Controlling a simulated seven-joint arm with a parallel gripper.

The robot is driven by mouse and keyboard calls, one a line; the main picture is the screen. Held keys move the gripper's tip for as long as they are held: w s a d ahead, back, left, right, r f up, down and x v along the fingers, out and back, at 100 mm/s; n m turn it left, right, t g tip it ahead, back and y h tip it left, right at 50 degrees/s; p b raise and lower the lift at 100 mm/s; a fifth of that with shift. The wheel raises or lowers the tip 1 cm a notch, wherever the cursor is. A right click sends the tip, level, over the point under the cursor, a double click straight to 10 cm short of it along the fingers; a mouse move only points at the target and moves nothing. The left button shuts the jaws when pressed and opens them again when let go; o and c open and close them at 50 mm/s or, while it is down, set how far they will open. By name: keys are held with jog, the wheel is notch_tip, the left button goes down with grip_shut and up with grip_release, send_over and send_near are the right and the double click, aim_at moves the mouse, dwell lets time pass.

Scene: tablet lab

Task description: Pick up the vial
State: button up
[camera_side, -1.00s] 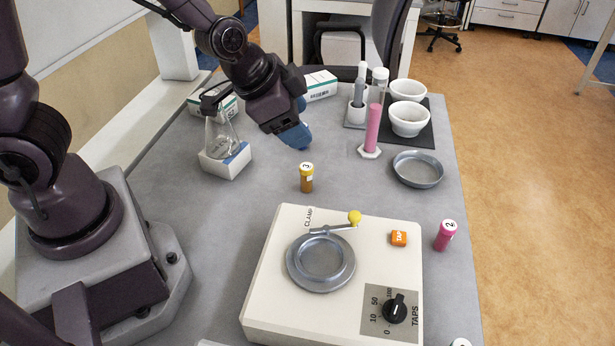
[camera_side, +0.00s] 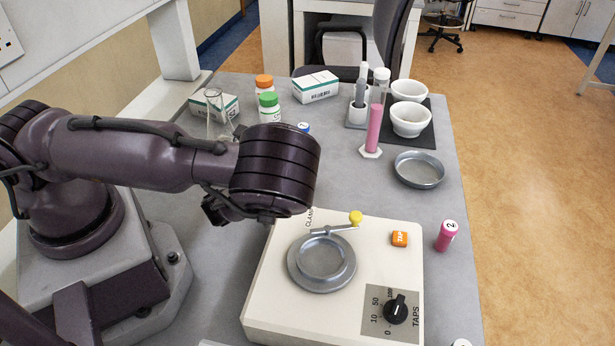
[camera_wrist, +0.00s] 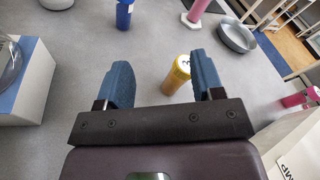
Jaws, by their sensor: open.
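A yellow vial (camera_wrist: 177,77) with a numbered white cap stands on the grey bench in the wrist view. My gripper (camera_wrist: 160,62) is open and empty, and the vial shows between its two blue fingers, closer to the right one. I cannot tell how far below the fingertips it is. In the side view my arm hides the yellow vial and the fingers. A blue vial (camera_side: 303,127) stands farther back; it also shows in the wrist view (camera_wrist: 124,14). A pink vial (camera_side: 446,236) stands at the right and shows in the wrist view (camera_wrist: 301,97).
The cream clamp machine (camera_side: 270,290) stands in front. Orange-capped (camera_side: 264,84) and green-capped (camera_side: 269,108) bottles stand behind my arm. A pink cylinder (camera_side: 374,130) and metal dish (camera_side: 419,170) are at the back right.

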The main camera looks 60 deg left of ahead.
jog(key=d+m+t+h, duration=0.1)
jog(key=m, duration=0.1)
jog(key=f+m+t+h, duration=0.1)
jog(key=m, duration=0.2)
jog(key=d+m+t+h, duration=0.1)
jog(key=m, duration=0.2)
jog(key=shift+s+d+f, duration=0.15)
jog(key=shift+s+d, duration=0.2)
jog(key=w, duration=0.5)
jog(key=w+a, duration=0.1)
jog(key=w, duration=0.1)
jog(key=shift+w, duration=0.15)
jog(key=c, duration=1)
jog(key=w+d+r+m+h, duration=0.1)
jog(key=d+r+m+h, duration=0.15)
jog(key=r, duration=1.55)
jog(key=shift+s+a+f+n+y, duration=0.2)
jog(key=shift+a+f+n+y, duration=0.2)
jog(key=shift+f, duration=0.95)
jog(key=shift+s+a+f+n+y, duration=0.15)
jog(key=shift+a+f+n+y, duration=0.25)
jog(key=shift+f, duration=0.9)
jog(key=shift+s+a+f+n+y, duration=0.3)
jog(key=shift+a+f, duration=0.2)
jog(key=shift+f, duration=0.85)
